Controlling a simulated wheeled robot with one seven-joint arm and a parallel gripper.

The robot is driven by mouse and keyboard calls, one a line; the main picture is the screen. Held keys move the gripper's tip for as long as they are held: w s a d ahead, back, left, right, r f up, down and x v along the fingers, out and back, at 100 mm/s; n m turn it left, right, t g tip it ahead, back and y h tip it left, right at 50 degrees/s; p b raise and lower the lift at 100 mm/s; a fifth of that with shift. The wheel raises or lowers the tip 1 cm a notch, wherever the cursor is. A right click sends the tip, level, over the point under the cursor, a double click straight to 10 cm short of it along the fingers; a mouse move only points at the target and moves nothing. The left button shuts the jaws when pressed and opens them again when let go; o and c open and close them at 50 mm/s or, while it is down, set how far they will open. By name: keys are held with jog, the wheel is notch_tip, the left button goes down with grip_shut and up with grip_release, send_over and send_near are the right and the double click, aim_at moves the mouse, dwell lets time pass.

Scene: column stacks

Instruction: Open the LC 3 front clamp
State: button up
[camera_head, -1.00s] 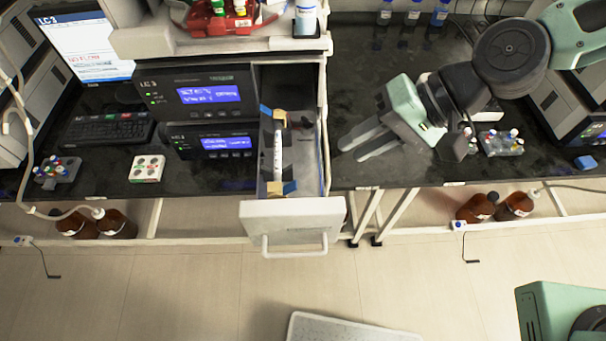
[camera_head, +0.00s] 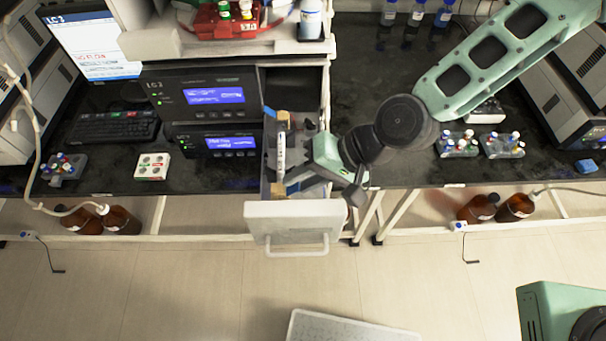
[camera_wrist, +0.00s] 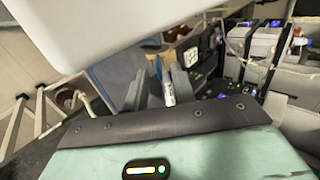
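The LC 3 drawer (camera_head: 294,210) is pulled out below the LC 3 modules. A white column (camera_head: 281,155) lies lengthwise in it, between a tan rear clamp (camera_head: 283,118) and a tan front clamp (camera_head: 279,190). A blue part (camera_head: 292,187) shows beside the front clamp. My gripper (camera_head: 303,182) reaches into the drawer from the right, near the front clamp. In the wrist view its two grey fingers (camera_wrist: 160,78) are apart, with part of the column (camera_wrist: 169,94) showing between them. Whether they touch the clamp is unclear.
The white drawer front and right wall stand close around my gripper. LC 3 screens (camera_head: 214,95) are left of the drawer. Vial racks (camera_head: 458,145) stand on the right bench. A red tray (camera_head: 228,24) with bottles sits above. The floor in front is mostly clear.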

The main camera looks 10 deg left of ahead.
grip_shut()
